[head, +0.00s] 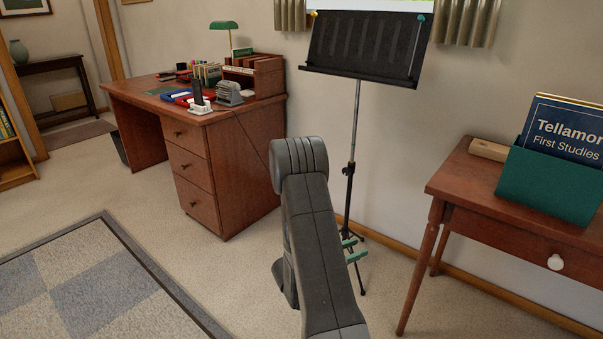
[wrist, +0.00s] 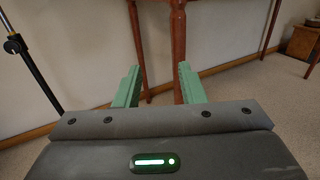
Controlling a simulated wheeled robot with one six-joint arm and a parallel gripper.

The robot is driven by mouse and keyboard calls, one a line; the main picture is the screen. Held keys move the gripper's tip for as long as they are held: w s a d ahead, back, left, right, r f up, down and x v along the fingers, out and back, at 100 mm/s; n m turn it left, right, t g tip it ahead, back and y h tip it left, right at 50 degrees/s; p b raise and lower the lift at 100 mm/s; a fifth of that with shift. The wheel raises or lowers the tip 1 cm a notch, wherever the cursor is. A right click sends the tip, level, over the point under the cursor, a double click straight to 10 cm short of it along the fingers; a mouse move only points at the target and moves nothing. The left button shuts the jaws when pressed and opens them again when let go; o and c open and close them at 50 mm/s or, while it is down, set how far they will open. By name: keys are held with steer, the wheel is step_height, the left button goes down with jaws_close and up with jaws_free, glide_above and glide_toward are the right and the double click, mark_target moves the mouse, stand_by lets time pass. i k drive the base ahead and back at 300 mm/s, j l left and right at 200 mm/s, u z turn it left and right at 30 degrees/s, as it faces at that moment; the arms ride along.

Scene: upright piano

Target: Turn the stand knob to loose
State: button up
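The black music stand (head: 366,45) stands upright by the wall in the head view, holding up a sloped, slotted desk. Its knob (head: 348,170) is a small dark shape on the pole, partway down. In the wrist view the pole (wrist: 38,75) crosses the left edge, and the dark collar with the knob (wrist: 14,45) shows at upper left. The knob's setting is too small to tell. My gripper (head: 354,249) has green fingers, low beside the stand and below the knob. In the wrist view my gripper (wrist: 159,84) is open and empty, with the pole left of its fingers.
A small wooden table (head: 476,190) with a green holder (head: 545,192) of books stands right of the stand. A wooden desk (head: 205,150) stands at left. Table legs (wrist: 178,50) show beyond my fingers. Carpet between desk and rug (head: 95,285) is clear.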

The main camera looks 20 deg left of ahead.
mark_target(345, 171)
steer(key=i+l+u, duration=0.15)
steer(key=i+u, duration=0.3)
steer(key=i+l+u, duration=0.25)
steer(key=u, duration=0.15)
steer(key=i+l, duration=0.5)
